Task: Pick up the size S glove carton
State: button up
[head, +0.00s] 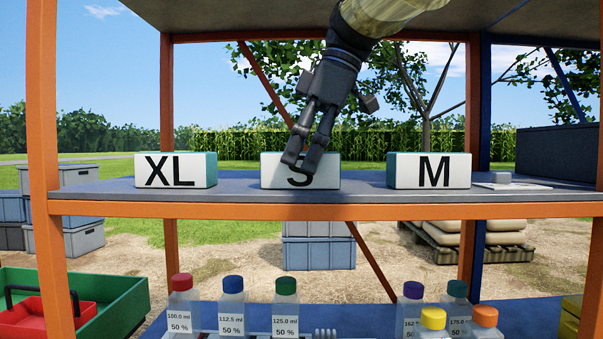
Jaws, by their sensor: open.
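The size S glove carton (326,177) is a white box with teal sides, standing on the middle shelf between two similar cartons. Its letter S is partly hidden behind my fingers. My gripper (302,166) reaches down from above and its fingertips show in front of the carton's face. The fingers look close together in this view, but the gripper is open and holds nothing. I cannot tell whether the fingertips touch the carton.
The XL carton (176,171) stands to the left and the M carton (429,171) to the right, with bare shelf (240,184) between. Orange posts (45,130) and an upper board (250,18) frame the space. Capped bottles (232,305) stand on the lower shelf.

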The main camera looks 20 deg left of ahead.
jog(key=shift+f, duration=0.25)
dwell(0.6)
jog(key=c, duration=1.2)
